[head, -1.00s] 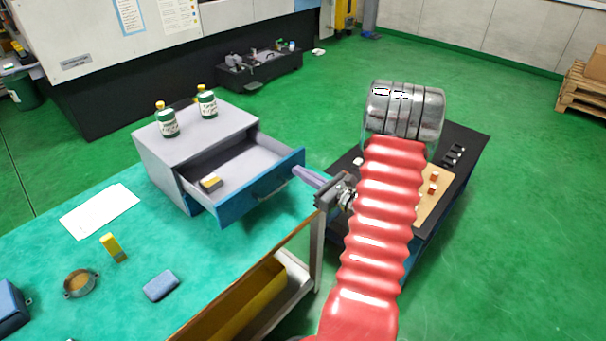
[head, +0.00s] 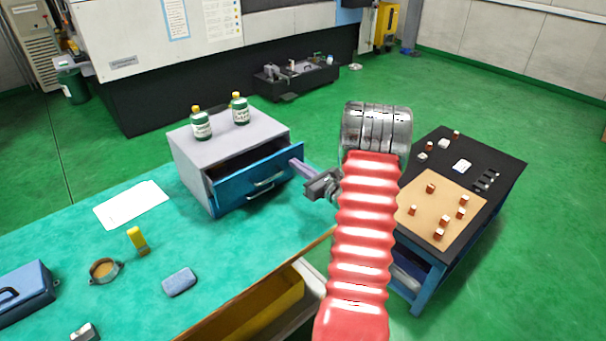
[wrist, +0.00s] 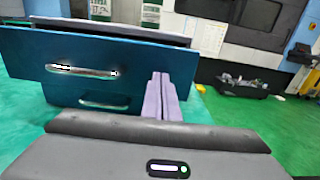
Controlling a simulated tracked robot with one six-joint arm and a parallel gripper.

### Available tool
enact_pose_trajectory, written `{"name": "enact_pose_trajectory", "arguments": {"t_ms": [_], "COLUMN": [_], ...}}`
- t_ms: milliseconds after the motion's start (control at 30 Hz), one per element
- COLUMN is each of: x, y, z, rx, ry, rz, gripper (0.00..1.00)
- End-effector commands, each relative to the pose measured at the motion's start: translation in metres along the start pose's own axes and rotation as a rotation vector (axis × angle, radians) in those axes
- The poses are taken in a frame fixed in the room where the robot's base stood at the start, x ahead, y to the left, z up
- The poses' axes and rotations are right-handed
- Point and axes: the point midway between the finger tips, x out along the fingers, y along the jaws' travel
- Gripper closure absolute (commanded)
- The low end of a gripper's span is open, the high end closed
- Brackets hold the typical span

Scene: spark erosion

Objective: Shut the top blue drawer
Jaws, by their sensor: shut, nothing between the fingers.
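The top blue drawer (head: 240,188) of the grey cabinet (head: 190,150) is partly open, with a narrow dark gap behind its front. In the wrist view its blue front (wrist: 30,65) fills the left, with a metal handle (wrist: 80,70). A second handle (wrist: 103,103) shows lower down. My gripper (head: 293,163) is shut and empty, its pale purple fingers at the right end of the drawer front. The fingers also show in the wrist view (wrist: 161,88), overlapping the front's right edge. I cannot tell whether they touch it.
Two green bottles (head: 201,126) stand on the cabinet. The teal bench (head: 150,235) holds paper, a yellow item, a ring, a blue-grey block and a blue box (head: 25,290). A black-topped table (head: 480,160) stands to the right.

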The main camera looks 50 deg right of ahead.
Motion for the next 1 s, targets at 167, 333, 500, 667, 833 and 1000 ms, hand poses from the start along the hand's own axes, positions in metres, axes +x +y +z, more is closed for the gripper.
{"name": "enact_pose_trajectory", "arguments": {"t_ms": [167,333,500,667,833,1000], "x": [0.032,0.053,0.062,0.065,0.065,0.064], "y": [-0.003,-0.005,-0.006,-0.007,-0.008,-0.009], "z": [-0.001,0.000,0.000,0.001,0.002,0.002], "rx": [-0.001,0.000,0.000,-0.001,-0.002,-0.002], "ry": [0.001,0.001,0.000,-0.001,-0.002,-0.001], "rz": [-0.005,-0.009,-0.011,-0.013,-0.014,-0.015], "gripper": [1.00,1.00,1.00,1.00,1.00,1.00]}}
